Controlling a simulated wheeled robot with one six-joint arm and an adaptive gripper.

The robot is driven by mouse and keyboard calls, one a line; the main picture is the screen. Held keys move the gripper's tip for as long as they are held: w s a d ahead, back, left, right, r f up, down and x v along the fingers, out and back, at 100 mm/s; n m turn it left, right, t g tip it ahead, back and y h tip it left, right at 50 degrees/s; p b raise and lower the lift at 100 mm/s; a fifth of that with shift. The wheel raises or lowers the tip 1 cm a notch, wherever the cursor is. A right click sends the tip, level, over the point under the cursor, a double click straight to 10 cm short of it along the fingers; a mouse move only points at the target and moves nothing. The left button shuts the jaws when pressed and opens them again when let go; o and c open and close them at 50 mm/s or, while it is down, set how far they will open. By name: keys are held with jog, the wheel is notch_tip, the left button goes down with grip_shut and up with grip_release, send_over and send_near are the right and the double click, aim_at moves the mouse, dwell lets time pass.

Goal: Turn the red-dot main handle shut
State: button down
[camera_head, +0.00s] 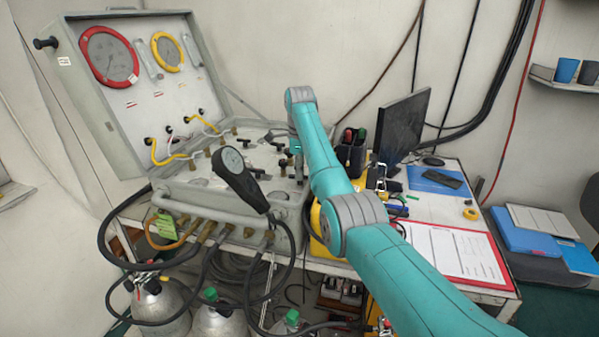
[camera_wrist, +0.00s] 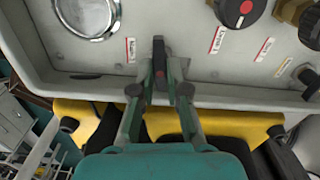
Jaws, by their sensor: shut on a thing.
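The handle (camera_wrist: 159,47) is a narrow black lever with a small red dot, standing on the grey panel near its edge in the wrist view. My gripper (camera_wrist: 160,75) is shut on it, with one finger on each side. A red-marked label sits just left of the handle. In the head view my arm reaches over the right part of the air panel (camera_head: 190,192). There the handle and fingertips are too small or covered to make out clearly.
A round black knob with a red centre (camera_wrist: 238,9) and brass fittings stand right of the handle. A round metal-rimmed gauge (camera_wrist: 88,14) is at left. A yellow thing (camera_wrist: 90,115) lies below the panel edge. A hand-held gauge (camera_head: 238,177) stands at the panel's front.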

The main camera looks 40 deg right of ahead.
jog(key=shift+m, duration=0.7)
jog(key=c, duration=1.4)
grip_release()
jog(key=shift+c, duration=0.2)
